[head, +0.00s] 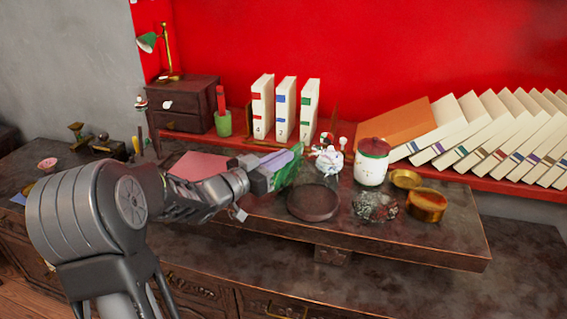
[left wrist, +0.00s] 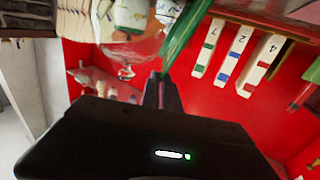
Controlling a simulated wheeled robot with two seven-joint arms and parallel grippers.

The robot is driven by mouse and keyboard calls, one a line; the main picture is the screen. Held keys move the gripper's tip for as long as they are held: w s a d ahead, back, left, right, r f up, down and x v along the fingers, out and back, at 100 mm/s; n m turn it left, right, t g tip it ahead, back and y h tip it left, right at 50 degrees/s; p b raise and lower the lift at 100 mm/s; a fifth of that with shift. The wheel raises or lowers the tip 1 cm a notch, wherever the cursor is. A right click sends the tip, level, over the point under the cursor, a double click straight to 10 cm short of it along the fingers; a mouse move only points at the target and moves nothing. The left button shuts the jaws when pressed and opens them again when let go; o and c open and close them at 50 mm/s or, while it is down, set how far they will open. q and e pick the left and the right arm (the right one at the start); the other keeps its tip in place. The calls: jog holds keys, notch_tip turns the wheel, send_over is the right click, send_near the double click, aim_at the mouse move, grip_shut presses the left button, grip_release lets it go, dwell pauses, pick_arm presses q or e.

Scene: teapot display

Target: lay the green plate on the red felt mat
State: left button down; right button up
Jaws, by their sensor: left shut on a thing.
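The green plate (head: 289,172) is tilted up nearly on edge in the head view, above the raised shelf. My left gripper (head: 275,165) is shut on it. In the left wrist view the green plate (left wrist: 187,28) shows as a narrow green strip, at the tips of my left gripper (left wrist: 162,85). The red felt mat appears to be the flat pinkish-red sheet (head: 200,165) left of the plate, partly hidden behind my left arm. My right gripper is in neither view.
A dark round dish (head: 314,203) lies just right of the plate. Beyond it are a glass dish (head: 375,206), a brass bowl (head: 427,205) and a white jar with a red lid (head: 371,165). Upright books (head: 285,107) stand behind. The shelf's front right is clear.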

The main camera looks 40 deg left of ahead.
pick_arm(q)
notch_tip(320, 180, up, 9)
jog(key=p, duration=0.1)
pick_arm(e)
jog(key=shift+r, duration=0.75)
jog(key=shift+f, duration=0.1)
